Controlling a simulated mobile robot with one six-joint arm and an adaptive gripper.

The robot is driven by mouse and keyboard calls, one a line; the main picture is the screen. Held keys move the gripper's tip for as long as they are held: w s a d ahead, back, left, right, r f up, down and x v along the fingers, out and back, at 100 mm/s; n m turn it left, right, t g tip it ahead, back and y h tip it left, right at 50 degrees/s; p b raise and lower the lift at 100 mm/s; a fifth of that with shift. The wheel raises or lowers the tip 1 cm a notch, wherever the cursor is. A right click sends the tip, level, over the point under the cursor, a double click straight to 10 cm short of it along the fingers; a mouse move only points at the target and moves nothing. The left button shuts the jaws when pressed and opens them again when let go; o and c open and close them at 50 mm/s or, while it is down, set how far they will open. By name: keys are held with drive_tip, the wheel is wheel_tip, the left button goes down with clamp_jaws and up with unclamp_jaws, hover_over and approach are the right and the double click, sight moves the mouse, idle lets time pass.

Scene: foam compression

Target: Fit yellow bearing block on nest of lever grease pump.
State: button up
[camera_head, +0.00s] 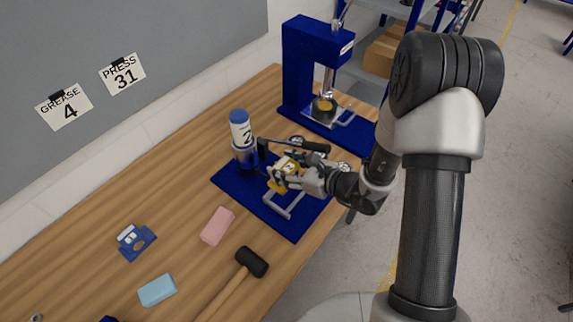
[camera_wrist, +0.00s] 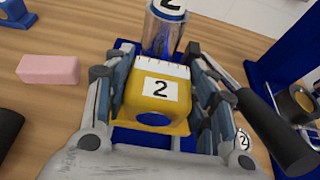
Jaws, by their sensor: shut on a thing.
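My gripper (camera_head: 283,172) is shut on the yellow bearing block (camera_wrist: 172,108), which bears a white label "2". The fingers stand along its left and right sides in the wrist view. The block also shows in the head view (camera_head: 288,166), partly covered by the gripper. The block is over the base, in front of the cylinder. A grey U-shaped frame (camera_head: 285,209) shows below the block. I cannot tell whether the block touches the nest.
A blue press (camera_head: 300,65) stands behind, with a yellow piece (camera_head: 324,104) in its holder. A pink foam block (camera_head: 217,226), a light-blue block (camera_head: 157,290), a black mallet (camera_head: 252,262) and a blue item (camera_head: 135,242) lie on the wooden bench. The lever is close to the gripper's right.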

drive_tip(key=shift+d+f+b, duration=0.1)
drive_tip(key=shift+f+b, duration=2.7)
drive_tip(key=shift+f, duration=0.95)
drive_tip(key=shift+f+b, duration=0.7)
drive_tip(key=o, duration=1.6)
drive_tip(key=v, duration=1.2)
drive_tip(key=shift+r, duration=0.1)
